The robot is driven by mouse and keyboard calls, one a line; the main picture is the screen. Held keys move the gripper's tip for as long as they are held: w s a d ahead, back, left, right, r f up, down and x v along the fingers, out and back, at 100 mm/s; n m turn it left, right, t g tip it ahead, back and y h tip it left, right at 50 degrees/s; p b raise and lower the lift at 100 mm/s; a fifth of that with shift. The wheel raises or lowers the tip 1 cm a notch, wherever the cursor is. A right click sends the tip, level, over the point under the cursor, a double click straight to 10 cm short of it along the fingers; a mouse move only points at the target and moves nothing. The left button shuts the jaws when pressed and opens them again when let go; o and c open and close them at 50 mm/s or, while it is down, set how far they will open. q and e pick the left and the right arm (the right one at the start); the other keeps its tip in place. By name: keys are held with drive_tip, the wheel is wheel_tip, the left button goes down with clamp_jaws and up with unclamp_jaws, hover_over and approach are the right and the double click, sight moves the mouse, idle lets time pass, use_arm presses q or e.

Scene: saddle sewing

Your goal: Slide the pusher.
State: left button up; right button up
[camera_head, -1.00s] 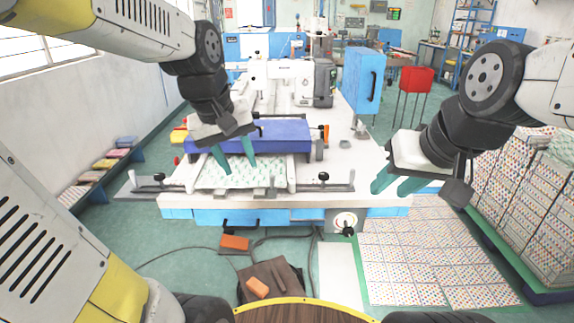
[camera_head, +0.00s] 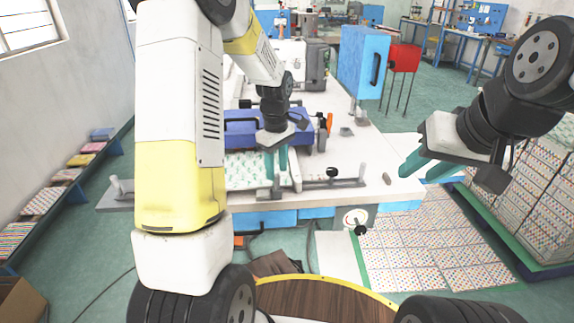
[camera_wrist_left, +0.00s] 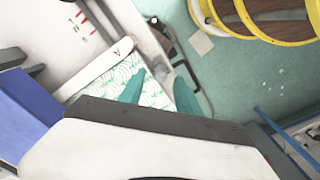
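A blue block (camera_head: 240,135) with a dark handle lies across the white machine table, behind a green-patterned sheet (camera_head: 245,172). A white bar marked "A" (camera_wrist_left: 95,72) runs along the sheet's edge in the left wrist view. I cannot tell which part is the pusher. My left gripper (camera_head: 277,172) points down over the sheet's right end, in front of the blue block. My right gripper (camera_head: 418,175) is open and empty right of the table.
A metal rail (camera_head: 318,184) with a black knob (camera_head: 332,172) runs along the table's front. A blue cabinet (camera_head: 362,62) and a red box (camera_head: 404,57) stand behind on the right. Patterned stacks (camera_head: 540,190) stand at the right. A round wooden top (camera_head: 325,300) is nearest.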

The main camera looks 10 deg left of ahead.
sight(277, 175)
use_arm(q)
drive_tip(key=shift+f, duration=1.65)
drive_tip(key=shift+c, duration=0.4)
clamp_jaws()
